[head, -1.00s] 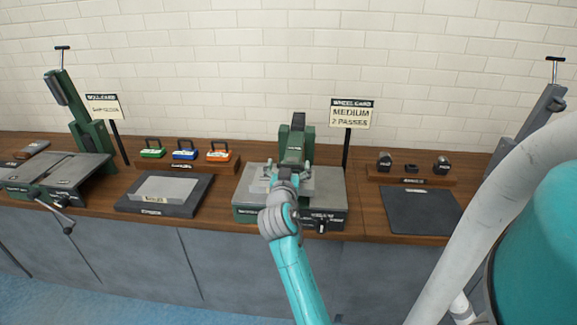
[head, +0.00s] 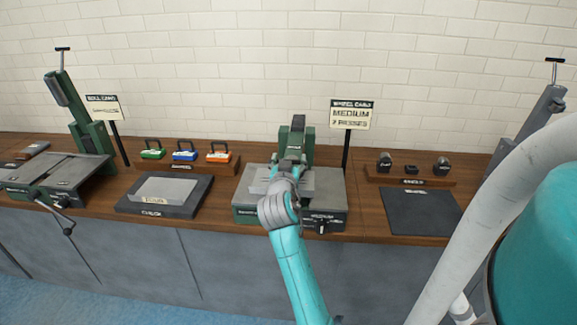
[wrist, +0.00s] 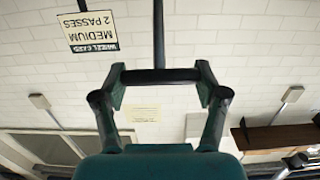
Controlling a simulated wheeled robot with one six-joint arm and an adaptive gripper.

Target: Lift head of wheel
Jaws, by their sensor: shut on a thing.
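The green wheel head (head: 298,134) stands upright at the back of the grey-topped wheel machine (head: 332,187) on the bench. My gripper (head: 288,168) reaches in from the front over the machine's top, and its wrist hides part of the middle. In the wrist view, which is upside down, my gripper (wrist: 160,80) is shut with a dark horizontal bar (wrist: 160,75) between its two fingers. The bar appears to be the head's handle. In the head view the grip itself is too small to make out.
A wheel card (head: 350,114) reading MEDIUM, 2 PASSES stands behind to the right. Left are a grey block on a dark tray (head: 135,207) and a rack of coloured items (head: 184,165). Right are a dark mat (head: 418,218) and a small rack (head: 411,181).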

